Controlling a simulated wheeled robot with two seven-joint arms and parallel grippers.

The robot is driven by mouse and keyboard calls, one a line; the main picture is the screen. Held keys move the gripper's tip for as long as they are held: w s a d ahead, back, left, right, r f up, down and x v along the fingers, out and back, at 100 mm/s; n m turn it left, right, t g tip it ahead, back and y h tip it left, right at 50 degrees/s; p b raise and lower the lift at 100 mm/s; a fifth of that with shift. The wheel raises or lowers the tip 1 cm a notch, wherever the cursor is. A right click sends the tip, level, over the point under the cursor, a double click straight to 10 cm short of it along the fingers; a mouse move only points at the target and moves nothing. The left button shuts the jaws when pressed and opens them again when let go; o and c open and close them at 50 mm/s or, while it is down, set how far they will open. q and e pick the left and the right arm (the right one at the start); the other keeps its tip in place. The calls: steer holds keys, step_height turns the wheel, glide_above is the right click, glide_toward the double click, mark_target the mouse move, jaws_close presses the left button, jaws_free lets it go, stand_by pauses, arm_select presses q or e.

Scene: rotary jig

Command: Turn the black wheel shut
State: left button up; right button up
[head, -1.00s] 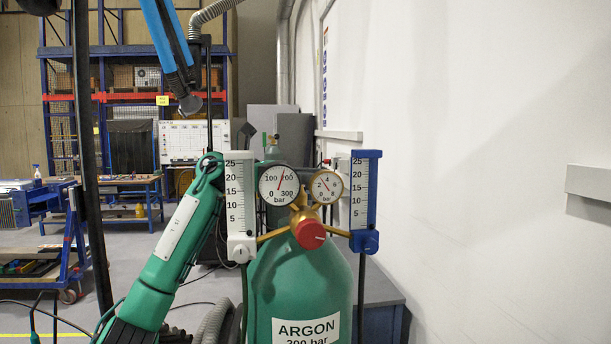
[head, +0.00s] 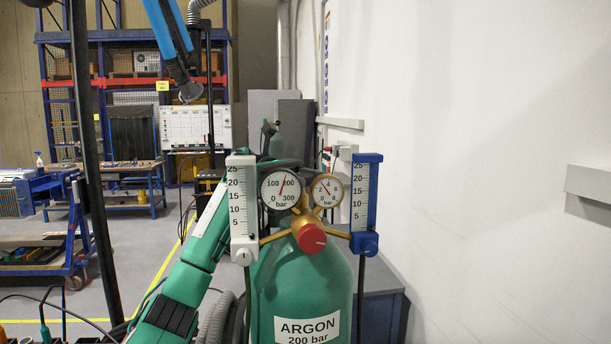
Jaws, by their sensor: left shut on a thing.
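A green argon bottle (head: 300,280) stands upright in front of me. Its brass regulator (head: 308,214) carries a red knob (head: 311,238), a large 0–300 bar gauge (head: 281,188) and a small gauge (head: 327,190). The black wheel is hidden behind the gauges, at the bottle's valve. My left arm, green, rises from the lower left and passes behind the white flowmeter (head: 242,210). My left gripper (head: 274,163) is mostly hidden behind that flowmeter and the large gauge, shut on what must be the wheel. My right gripper is out of view.
A blue flowmeter (head: 365,205) sits on the regulator's right side. A white wall (head: 480,150) closes off the right. A dark post (head: 88,180) stands at the left. Workbenches (head: 125,185) and a blue rack stand farther back, with open floor before them.

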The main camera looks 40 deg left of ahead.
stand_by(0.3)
arm_select(q)
steer(key=o, duration=1)
steer(key=shift+c, duration=0.2)
steer(key=shift+a, duration=0.1)
steer(key=a+p, duration=1.1)
steer(key=a, duration=0.2)
steer(key=shift+w+a, duration=0.15)
steer(key=shift+a, duration=0.2)
